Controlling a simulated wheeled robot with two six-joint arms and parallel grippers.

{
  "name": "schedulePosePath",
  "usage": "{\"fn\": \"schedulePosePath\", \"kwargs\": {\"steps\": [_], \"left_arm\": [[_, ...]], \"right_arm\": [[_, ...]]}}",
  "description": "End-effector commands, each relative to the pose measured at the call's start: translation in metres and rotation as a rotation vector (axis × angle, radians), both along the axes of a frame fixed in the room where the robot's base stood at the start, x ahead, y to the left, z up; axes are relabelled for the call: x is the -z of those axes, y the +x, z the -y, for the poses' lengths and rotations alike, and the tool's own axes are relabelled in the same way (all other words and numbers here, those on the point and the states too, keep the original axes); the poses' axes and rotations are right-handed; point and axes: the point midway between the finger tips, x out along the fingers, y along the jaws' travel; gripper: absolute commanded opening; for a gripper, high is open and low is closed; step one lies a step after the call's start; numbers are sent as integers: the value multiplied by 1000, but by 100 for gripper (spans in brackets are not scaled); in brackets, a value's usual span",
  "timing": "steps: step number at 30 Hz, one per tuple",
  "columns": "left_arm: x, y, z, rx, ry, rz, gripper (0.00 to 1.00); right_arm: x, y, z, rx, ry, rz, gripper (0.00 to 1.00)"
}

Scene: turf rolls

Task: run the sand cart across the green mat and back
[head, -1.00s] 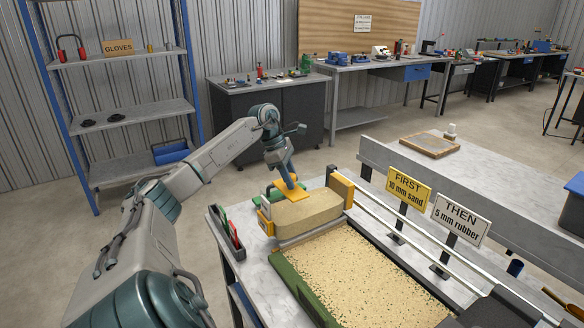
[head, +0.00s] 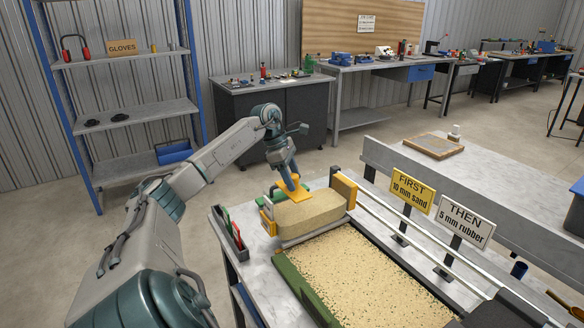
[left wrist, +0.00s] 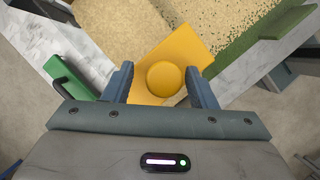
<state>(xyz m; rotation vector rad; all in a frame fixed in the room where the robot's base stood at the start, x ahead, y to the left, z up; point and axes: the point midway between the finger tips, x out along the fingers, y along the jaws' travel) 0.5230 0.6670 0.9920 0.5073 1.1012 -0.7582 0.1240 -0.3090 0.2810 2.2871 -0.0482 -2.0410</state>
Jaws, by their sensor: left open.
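The sand cart (head: 312,213) stands across the far end of the mat bed, heaped with sand between yellow end plates. The mat (head: 370,275) runs toward me, thickly speckled with sand, with a green strip along its left edge. My left gripper (head: 292,186) is at the cart's yellow handle plate, pointing down. In the left wrist view the round yellow knob (left wrist: 165,79) lies between the open fingers of the left gripper (left wrist: 159,72), with small gaps at both sides. My right gripper is not in view.
Signs reading "FIRST 10 mm sand" (head: 411,189) and "THEN 5 mm rubber" (head: 463,221) stand right of the bed beside a long rail. A tray with red and green tools (head: 229,232) sits at the table's left edge. A shelf (head: 135,115) stands behind left.

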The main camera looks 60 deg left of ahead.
Motion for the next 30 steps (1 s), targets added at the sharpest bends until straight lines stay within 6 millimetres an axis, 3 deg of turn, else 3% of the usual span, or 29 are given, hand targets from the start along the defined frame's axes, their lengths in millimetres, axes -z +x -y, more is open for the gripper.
{"fn": "schedulePosePath", "kwargs": {"steps": [5, 10, 18, 30], "left_arm": [[-17, -4, -7, -2, 2, 3, 52], [-50, -13, -17, -2, 1, 5, 52], [-91, -24, -31, -2, 0, 3, 52], [-99, -27, -34, -1, 0, 0, 52]], "right_arm": [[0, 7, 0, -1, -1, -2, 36], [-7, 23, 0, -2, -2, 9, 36], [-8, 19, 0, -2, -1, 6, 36], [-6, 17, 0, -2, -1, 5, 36]]}}
